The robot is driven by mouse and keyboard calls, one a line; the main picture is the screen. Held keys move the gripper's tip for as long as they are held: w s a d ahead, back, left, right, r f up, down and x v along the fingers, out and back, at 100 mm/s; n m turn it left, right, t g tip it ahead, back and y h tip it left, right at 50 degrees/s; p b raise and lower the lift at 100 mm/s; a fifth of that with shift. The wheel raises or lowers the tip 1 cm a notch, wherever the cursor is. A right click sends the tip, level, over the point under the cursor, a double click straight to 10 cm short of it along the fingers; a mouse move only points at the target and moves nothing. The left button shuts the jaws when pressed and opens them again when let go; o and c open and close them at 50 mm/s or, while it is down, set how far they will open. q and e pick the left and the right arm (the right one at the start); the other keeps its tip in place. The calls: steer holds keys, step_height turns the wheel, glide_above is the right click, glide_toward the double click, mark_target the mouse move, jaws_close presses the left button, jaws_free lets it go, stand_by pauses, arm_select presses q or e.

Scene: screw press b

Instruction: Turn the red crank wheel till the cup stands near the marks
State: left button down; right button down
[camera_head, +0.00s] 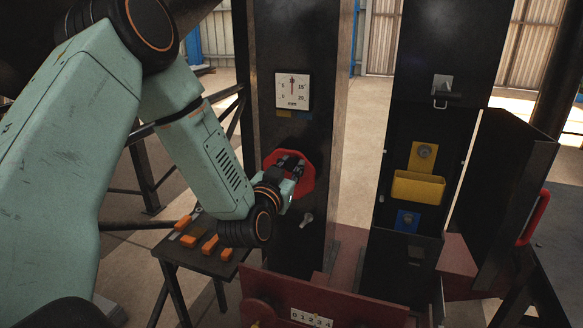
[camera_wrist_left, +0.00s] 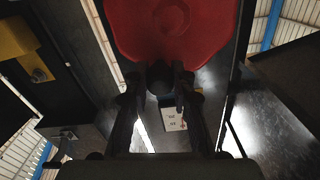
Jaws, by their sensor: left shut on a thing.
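The red crank wheel (camera_head: 307,183) is on the front of the dark left column. It fills the top of the left wrist view (camera_wrist_left: 190,40). My left gripper (camera_head: 291,165) is at the wheel's face, its fingers pointing at it. In the left wrist view its fingertips (camera_wrist_left: 160,80) are closed around a dark round knob (camera_wrist_left: 160,74) at the wheel's lower edge. A yellow open-topped cup (camera_head: 417,188) is in the dark right column, below a yellow plate. A white number strip (camera_head: 311,317) is on the red base at the bottom. My right gripper is out of view.
A dial gauge (camera_head: 292,90) is above the wheel; a small lever (camera_head: 307,219) is below it. A small table (camera_head: 205,257) with orange-handled items stands at left. A dark door (camera_head: 505,180) with a red handle (camera_head: 534,217) stands open at right.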

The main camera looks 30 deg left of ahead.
arm_select(q)
steer(key=shift+s+a+r+n, duration=0.15)
steer(key=shift+a+n, duration=0.35)
steer(key=shift+n, duration=0.6)
steer(key=shift+s+a+n+p, duration=0.1)
steer(key=shift+a+n+p, duration=0.25)
steer(key=shift+n, duration=0.65)
steer(key=c, duration=1.1)
jaws_free()
steer(key=v, duration=1.2)
steer(key=shift+a, duration=0.1)
